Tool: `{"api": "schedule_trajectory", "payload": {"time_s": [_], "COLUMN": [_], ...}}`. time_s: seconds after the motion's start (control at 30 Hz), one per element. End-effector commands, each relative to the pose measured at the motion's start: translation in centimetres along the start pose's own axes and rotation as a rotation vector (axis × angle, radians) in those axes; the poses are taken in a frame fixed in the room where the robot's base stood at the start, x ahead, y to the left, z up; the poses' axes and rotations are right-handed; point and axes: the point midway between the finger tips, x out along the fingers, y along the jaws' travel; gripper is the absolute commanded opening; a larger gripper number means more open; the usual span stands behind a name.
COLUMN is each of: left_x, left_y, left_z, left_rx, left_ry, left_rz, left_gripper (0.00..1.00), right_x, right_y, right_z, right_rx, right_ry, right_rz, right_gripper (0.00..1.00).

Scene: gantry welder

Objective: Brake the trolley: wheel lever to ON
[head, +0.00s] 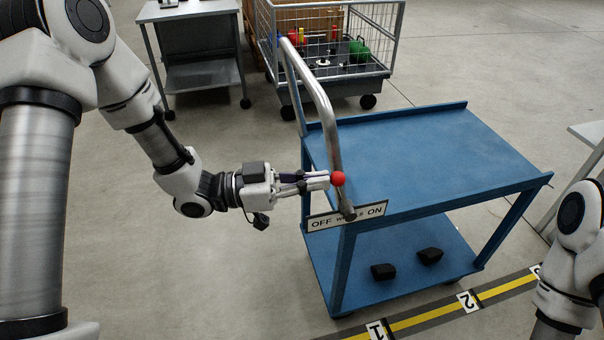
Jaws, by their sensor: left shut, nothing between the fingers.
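The blue trolley (425,160) stands in the middle with a grey tube handle (315,85) at its left end. A plate (376,211) on its near corner reads OFF at the left and ON at the right. The wheel lever's red knob (338,178) is above the plate, between the two words and slightly nearer OFF. The lever's shaft is mostly hard to make out against the handle. My left gripper (322,181) is shut and empty, its fingertips at the left side of the knob. I cannot tell whether they touch it. My right gripper is out of view.
Two black blocks (383,271) lie on the trolley's lower shelf. A wire cage cart (335,75) with coloured items and a grey wheeled table (203,77) stand behind. A yellow-black floor strip (425,317) with number tags runs in front. The trolley top is bare.

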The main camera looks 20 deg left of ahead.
Motion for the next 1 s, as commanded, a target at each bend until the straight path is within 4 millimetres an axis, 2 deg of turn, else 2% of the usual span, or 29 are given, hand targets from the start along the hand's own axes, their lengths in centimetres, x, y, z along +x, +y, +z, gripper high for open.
{"api": "schedule_trajectory", "payload": {"time_s": [0.03,0.1,0.4,0.67,1.0], "left_x": [0.6,1.2,3.7,4.9,5.2], "left_y": [-0.1,-0.2,-0.7,-0.9,-1.0], "left_z": [-1.7,-2.0,-2.4,-2.1,-1.6], "left_rx": [-0.005,-0.017,-0.058,-0.080,-0.086], "left_ry": [-0.036,-0.093,-0.307,-0.410,-0.438], "left_rz": [0.002,0.003,0.002,0.000,0.000], "left_gripper": [0.00,0.00,0.00,0.00,0.00], "right_x": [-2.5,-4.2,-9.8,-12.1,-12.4], "right_y": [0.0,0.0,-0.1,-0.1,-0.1], "right_z": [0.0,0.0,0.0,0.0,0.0], "right_rx": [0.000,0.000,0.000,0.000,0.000], "right_ry": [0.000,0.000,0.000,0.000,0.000], "right_rz": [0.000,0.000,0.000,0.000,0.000], "right_gripper": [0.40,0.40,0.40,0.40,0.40]}}
